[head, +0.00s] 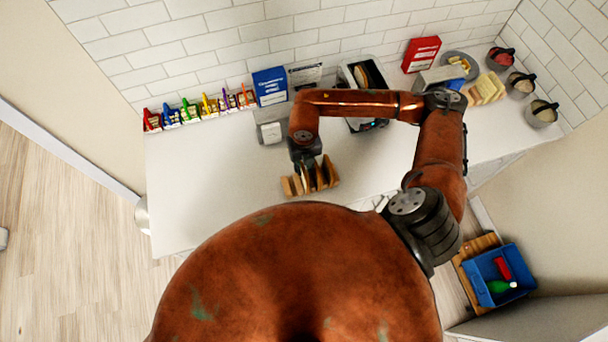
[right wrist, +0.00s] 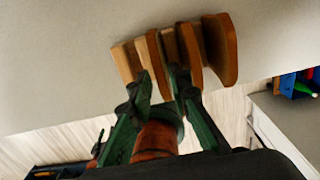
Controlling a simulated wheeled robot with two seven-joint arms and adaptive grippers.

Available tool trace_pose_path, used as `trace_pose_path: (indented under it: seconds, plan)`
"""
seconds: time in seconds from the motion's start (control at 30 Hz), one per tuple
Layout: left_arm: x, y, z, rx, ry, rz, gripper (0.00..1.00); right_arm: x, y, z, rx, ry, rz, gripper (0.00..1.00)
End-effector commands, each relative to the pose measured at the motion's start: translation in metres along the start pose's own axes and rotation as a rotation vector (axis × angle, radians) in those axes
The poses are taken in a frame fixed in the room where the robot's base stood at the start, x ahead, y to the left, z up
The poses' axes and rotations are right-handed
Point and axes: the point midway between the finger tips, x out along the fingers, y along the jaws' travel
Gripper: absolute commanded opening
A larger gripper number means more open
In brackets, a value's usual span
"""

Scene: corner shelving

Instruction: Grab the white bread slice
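Several upright bread slices stand in a row on the white counter; the row shows in the head view (head: 322,178) and in the right wrist view (right wrist: 218,50). Some faces look pale, others brown. My right gripper (head: 308,166) points down onto this row. In the right wrist view its green fingers (right wrist: 164,72) have tips apart, with a pale-edged slice (right wrist: 158,62) between or just behind them. Whether they press on it I cannot tell. The gripper partly hides the row in the head view. My left gripper is not in view.
A toaster (head: 353,72) stands behind my right forearm. Blue (head: 270,86) and red (head: 421,54) boxes are along the wall. Pale slices (head: 487,88), a plate and several small pots are at the right. A blue bin (head: 480,268) is lower right.

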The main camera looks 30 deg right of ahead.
Motion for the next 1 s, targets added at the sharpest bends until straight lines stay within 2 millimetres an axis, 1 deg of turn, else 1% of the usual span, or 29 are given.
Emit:
trace_pose_path:
  seconds: [0.03, 0.13, 0.2, 0.33, 0.43, 0.47, 0.57, 0.73, 0.87, 1.0]
  plan:
    - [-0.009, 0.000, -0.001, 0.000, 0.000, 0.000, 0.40, 0.004, 0.001, -0.002, 0.001, 0.005, -0.002, 0.18]
    - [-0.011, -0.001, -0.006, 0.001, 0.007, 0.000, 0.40, 0.018, 0.000, -0.001, 0.002, 0.003, 0.000, 0.18]
    - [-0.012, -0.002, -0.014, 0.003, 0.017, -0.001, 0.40, 0.025, 0.000, -0.002, 0.003, 0.003, 0.000, 0.18]
    - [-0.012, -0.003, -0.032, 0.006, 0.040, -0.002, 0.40, 0.029, 0.000, -0.001, 0.002, 0.001, 0.001, 0.18]
    - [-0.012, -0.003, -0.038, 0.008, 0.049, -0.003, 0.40, 0.029, -0.001, -0.001, 0.003, 0.001, 0.000, 0.18]
    - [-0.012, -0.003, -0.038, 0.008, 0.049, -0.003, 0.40, 0.029, -0.001, -0.001, 0.003, 0.001, 0.000, 0.18]
    - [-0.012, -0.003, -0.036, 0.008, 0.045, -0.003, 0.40, 0.029, -0.001, -0.001, 0.004, 0.001, 0.000, 0.12]
    - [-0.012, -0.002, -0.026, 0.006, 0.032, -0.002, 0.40, 0.029, -0.001, -0.001, 0.004, 0.001, 0.000, 0.00]
    - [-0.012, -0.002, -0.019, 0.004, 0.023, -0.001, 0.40, 0.029, -0.001, -0.001, 0.005, 0.001, 0.000, 0.00]
    - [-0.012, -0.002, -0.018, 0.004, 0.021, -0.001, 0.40, 0.029, -0.001, -0.001, 0.005, 0.001, 0.000, 0.00]
